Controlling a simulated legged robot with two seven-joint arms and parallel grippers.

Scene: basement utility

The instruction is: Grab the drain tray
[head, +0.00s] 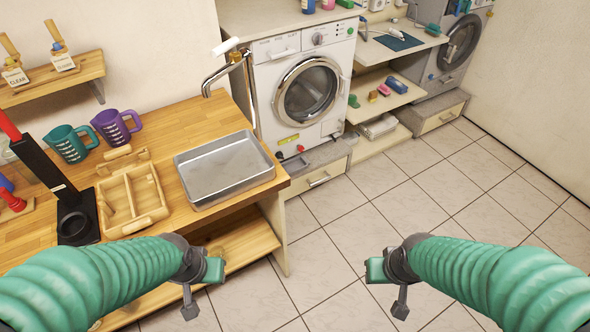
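The drain tray appears to be the shallow grey metal rectangular tray (224,184). It lies flat and empty on the wooden counter (205,119), close to the counter's right end. My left gripper (203,286) is in front of and below the tray, apart from it, with its fingers spread and nothing between them. My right gripper (387,287) is over the tiled floor, to the right of the counter and well away from the tray. Its fingers are also spread and empty.
A wooden divided tray (148,188) sits just left of the metal tray. A teal jug (68,144), a purple jug (116,127) and a black stand (76,218) are further left. A washing machine (306,85) stands behind right. The tiled floor (400,208) is clear.

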